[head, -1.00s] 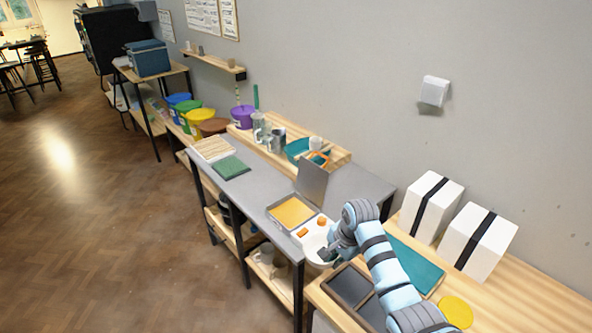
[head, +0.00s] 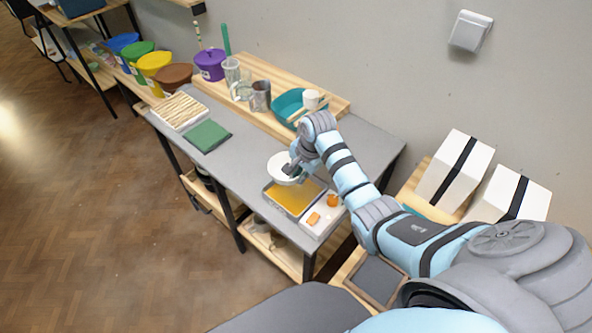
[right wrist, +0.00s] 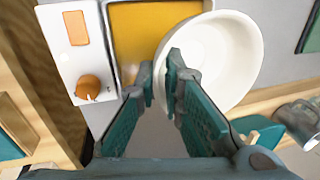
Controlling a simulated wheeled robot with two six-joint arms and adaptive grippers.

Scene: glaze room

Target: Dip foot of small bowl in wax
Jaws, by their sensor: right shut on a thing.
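The small white bowl (head: 278,164) is in my right gripper (head: 292,171), held by its rim. The right wrist view shows my right fingertips (right wrist: 168,72) shut on the near-left rim of the bowl (right wrist: 222,60). The shallow wax pan (head: 281,197) holds orange-yellow wax (head: 296,198). In the head view the bowl appears at the pan's far edge; in the right wrist view it overlaps the wax (right wrist: 140,40). Its foot is hidden, so I cannot tell its height or whether it touches the wax. My left gripper is not in view.
A white control box (head: 322,219) with an orange knob (head: 332,200) adjoins the pan. A green pad (head: 208,136) and a slatted board (head: 180,110) lie farther left on the grey table (head: 232,165). A teal basin (head: 288,103) and jars stand behind. Grey tabletop between is clear.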

